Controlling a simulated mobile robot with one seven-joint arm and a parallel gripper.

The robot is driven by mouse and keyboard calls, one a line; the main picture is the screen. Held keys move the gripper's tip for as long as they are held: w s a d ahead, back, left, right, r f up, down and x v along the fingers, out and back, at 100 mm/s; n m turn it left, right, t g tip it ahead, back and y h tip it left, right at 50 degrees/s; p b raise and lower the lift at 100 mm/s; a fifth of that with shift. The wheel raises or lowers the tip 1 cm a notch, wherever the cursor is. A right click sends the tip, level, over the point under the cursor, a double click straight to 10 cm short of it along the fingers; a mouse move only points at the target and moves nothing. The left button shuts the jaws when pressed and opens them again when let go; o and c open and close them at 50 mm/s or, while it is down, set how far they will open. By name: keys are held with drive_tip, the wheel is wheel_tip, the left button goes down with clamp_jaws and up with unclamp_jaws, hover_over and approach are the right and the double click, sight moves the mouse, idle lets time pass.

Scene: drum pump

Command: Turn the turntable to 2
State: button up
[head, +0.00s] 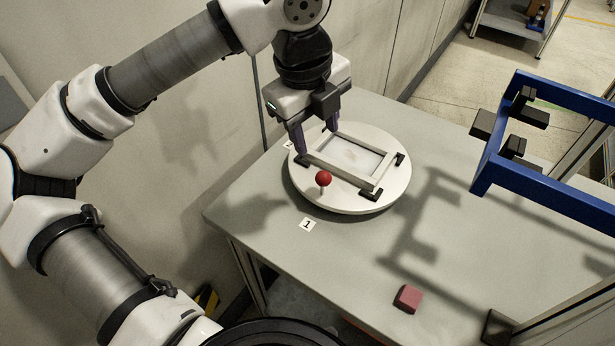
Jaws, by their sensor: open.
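The turntable (345,205) is a round white disc on the grey table, with a light rectangular frame (371,176) with dark corner pieces on it. A red ball knob (323,179) stands on a short post near the disc's front left edge. A label "1" (307,224) lies on the table just in front of the disc, close to the knob. Another small label (288,144) shows partly at the disc's far left; its number cannot be read. My gripper (316,150) is open over the left part of the disc, behind the knob. Whether its fingers touch the frame cannot be told.
A blue frame (560,190) with black pads overhangs the table at the right. A red block (408,298) lies near the table's front. The table (300,262) is clear between the disc and the block. A wall stands close behind the table at the left.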

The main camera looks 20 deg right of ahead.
sight(323, 174)
drive_tip(key=shift+n, duration=0.5)
drive_tip(key=f, duration=0.4)
drive_tip(key=d+f+p, duration=0.1)
drive_tip(key=f, duration=0.4)
drive_tip(key=w+d+f+p, duration=0.1)
drive_tip(key=f, duration=0.3)
drive_tip(key=shift+d+f, duration=0.1)
drive_tip(key=shift+f, duration=0.15)
clamp_jaws()
